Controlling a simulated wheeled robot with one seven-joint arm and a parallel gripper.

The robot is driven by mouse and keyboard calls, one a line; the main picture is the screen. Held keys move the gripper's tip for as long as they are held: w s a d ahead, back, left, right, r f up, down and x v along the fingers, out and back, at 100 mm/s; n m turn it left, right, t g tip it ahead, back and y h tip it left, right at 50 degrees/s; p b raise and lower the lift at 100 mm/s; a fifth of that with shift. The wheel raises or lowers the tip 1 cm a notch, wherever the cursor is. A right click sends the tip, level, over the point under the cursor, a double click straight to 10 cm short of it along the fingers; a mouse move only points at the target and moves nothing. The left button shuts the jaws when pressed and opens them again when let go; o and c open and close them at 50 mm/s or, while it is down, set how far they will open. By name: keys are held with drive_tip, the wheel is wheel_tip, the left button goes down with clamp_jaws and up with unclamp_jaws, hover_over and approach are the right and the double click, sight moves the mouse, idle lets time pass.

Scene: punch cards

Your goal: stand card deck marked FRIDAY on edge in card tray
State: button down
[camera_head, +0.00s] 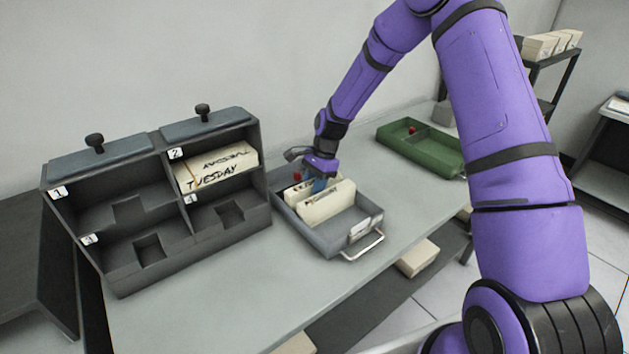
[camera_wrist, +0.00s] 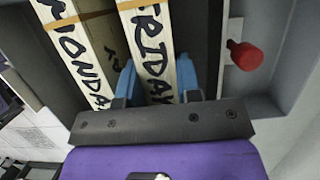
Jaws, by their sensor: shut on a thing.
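The FRIDAY deck (camera_wrist: 151,40) is upright on edge between the blue fingers of my gripper (camera_wrist: 157,82) in the wrist view. My gripper (camera_head: 318,186) is shut on it, inside the grey card tray (camera_head: 351,227). I cannot tell whether the deck's lower edge touches the tray floor. The MONDAY deck (camera_wrist: 76,45) stands on edge beside it, with a narrow gap between; in the head view the MONDAY deck (camera_head: 328,203) is in front and partly hides the FRIDAY deck (camera_head: 291,194).
A red knob (camera_wrist: 245,56) is close to the right finger. A dark rack (camera_head: 195,222) at left holds a TUESDAY deck (camera_head: 216,172) in compartment 2; its other compartments look empty. A green tray (camera_head: 440,147) lies behind right. The front part of the card tray is free.

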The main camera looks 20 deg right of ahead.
drive_tip(key=c, duration=0.7)
unclamp_jaws()
drive_tip(key=v, duration=1)
drive_tip(key=shift+d+r, duration=0.15)
drive_tip(key=shift+r, duration=0.2)
